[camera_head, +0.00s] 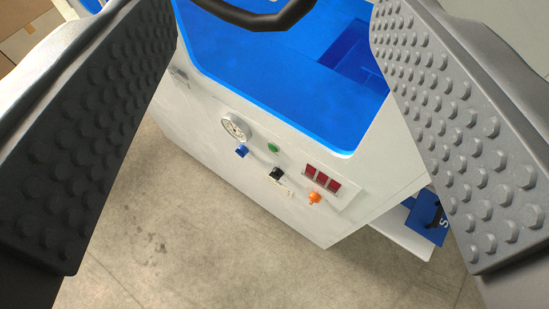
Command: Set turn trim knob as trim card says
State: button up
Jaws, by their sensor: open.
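My gripper (275,135) is open and empty; its two grey studded fingers frame the left and right of the view. Between them, beyond the fingers, is the white front of the machine (205,135). It carries a blue knob (242,152), a black knob (276,174) with a pale marked plate around it, and an orange knob (314,198). Which one is the trim knob, and their pointer settings, I cannot tell. No trim card can be read in this view.
A round dial gauge (235,127), a green button (273,147) and a red three-part display (322,178) share the front. Above is a blue recess (290,75) with a black curved handle (262,18). A blue lettered item (427,215) sits low right. Bare floor (210,235) lies below.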

aim_at(315, 197)
jog(key=k, duration=1.25)
jog(key=z, duration=0.3)
jog(key=i, duration=0.75)
jog(key=u, duration=0.1)
